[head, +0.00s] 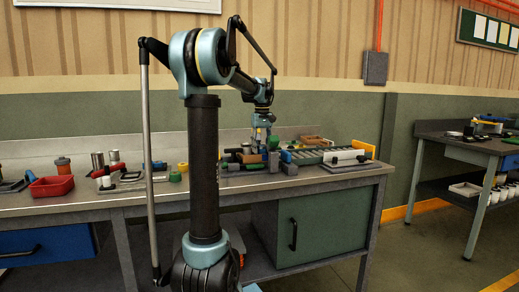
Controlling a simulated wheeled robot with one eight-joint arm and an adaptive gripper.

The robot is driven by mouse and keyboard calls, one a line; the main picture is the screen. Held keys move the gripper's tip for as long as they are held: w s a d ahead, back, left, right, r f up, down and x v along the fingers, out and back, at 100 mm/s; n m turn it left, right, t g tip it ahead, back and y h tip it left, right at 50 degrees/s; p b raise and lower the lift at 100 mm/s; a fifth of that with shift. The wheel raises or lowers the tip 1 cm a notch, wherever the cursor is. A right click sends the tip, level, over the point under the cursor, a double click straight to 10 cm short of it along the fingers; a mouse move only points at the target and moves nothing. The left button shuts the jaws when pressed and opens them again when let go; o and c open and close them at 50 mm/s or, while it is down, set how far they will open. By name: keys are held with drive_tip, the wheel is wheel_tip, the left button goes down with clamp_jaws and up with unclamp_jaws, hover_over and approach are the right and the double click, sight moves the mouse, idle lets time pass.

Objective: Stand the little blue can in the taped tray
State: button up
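My gripper (263,137) hangs low over the right half of the workbench, among a cluster of small parts. Its fingers are too small and crowded to show whether they are open or shut. A small blue thing (286,156) stands just right of the gripper; it may be the little blue can, but I cannot be sure.
A red bin (51,187) sits on the left of the workbench (140,200). Grey blocks crowd the area below the gripper. A second bench (460,150) stands apart at right.

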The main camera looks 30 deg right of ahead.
sight(262, 145)
drive_tip(key=shift+o, duration=1.1)
drive_tip(key=shift+r, duration=0.1)
wheel_tip(262, 145, up, 12)
